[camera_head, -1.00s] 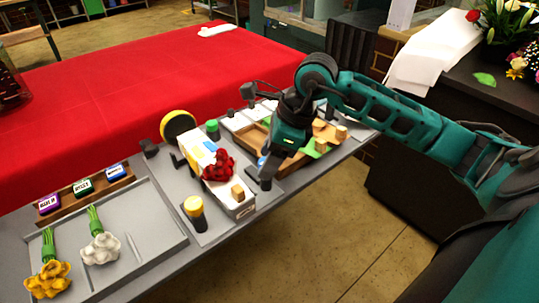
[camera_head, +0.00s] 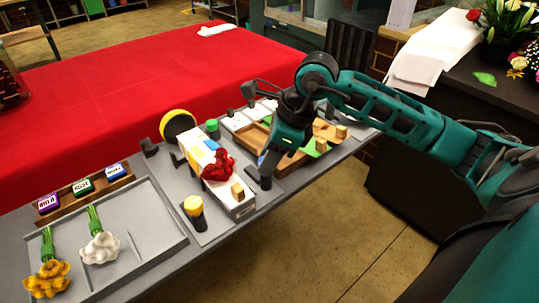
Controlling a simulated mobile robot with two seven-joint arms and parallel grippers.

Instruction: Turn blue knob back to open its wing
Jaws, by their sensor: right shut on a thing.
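My right gripper (camera_head: 266,168) reaches down from the right over the grey station table, at the right side of a white box-like holder with red flowers (camera_head: 218,166). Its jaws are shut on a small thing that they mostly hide. A sliver of blue (camera_head: 262,159) shows at the fingers, which fits the blue knob. I cannot make out the knob's angle. The wing that belongs to it cannot be told apart for certain beside the wooden tray (camera_head: 290,163). My left gripper is not in view.
A yellow-topped post (camera_head: 194,205) and a yellow disc (camera_head: 177,124) stand near the holder. A grey tray (camera_head: 150,255) at the left holds yellow and white flowers. Labelled blocks (camera_head: 83,186) sit in a wooden rack. The red-covered table (camera_head: 130,80) behind is mostly clear.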

